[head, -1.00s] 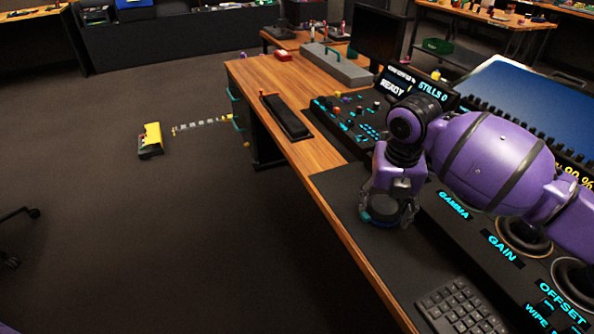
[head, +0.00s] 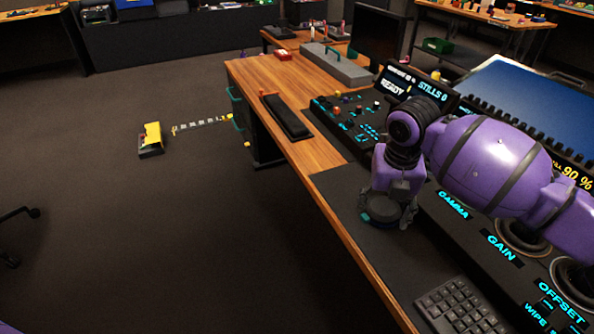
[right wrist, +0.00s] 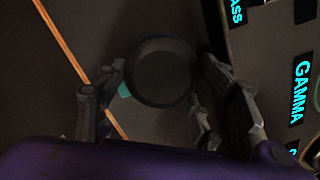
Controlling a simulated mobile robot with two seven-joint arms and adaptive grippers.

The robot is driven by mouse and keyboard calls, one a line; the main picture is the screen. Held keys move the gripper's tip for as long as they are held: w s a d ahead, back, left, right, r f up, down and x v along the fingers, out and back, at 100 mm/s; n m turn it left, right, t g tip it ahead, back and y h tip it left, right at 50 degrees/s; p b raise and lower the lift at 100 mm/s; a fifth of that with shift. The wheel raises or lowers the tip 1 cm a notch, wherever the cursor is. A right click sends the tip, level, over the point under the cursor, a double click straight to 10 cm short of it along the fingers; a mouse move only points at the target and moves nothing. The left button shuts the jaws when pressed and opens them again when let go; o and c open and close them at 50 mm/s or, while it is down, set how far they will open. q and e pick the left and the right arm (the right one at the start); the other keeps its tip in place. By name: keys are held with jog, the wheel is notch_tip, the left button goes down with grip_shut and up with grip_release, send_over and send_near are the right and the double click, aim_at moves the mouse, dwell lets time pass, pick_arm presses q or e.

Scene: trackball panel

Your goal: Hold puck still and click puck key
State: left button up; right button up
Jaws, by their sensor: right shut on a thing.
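The dark round puck (head: 381,213) is on the black desk mat, beneath my right gripper. In the right wrist view the puck (right wrist: 165,72) shows its dark top between the fingers, with a small teal key (right wrist: 124,91) at its left edge. The teal key also shows in the head view (head: 366,217) at the puck's lower left. My right gripper (head: 388,210) points down and is shut on the puck, with fingers at both sides. The gripper hides part of the puck. My left gripper is not in view.
The control panel with the GAMMA label (head: 453,205) and GAIN label (head: 502,248) lies right of the puck. A keyboard (head: 462,306) is at the mat's near end. The wooden desk edge (head: 350,235) runs along the left. A black padded rest (head: 286,116) lies farther back.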

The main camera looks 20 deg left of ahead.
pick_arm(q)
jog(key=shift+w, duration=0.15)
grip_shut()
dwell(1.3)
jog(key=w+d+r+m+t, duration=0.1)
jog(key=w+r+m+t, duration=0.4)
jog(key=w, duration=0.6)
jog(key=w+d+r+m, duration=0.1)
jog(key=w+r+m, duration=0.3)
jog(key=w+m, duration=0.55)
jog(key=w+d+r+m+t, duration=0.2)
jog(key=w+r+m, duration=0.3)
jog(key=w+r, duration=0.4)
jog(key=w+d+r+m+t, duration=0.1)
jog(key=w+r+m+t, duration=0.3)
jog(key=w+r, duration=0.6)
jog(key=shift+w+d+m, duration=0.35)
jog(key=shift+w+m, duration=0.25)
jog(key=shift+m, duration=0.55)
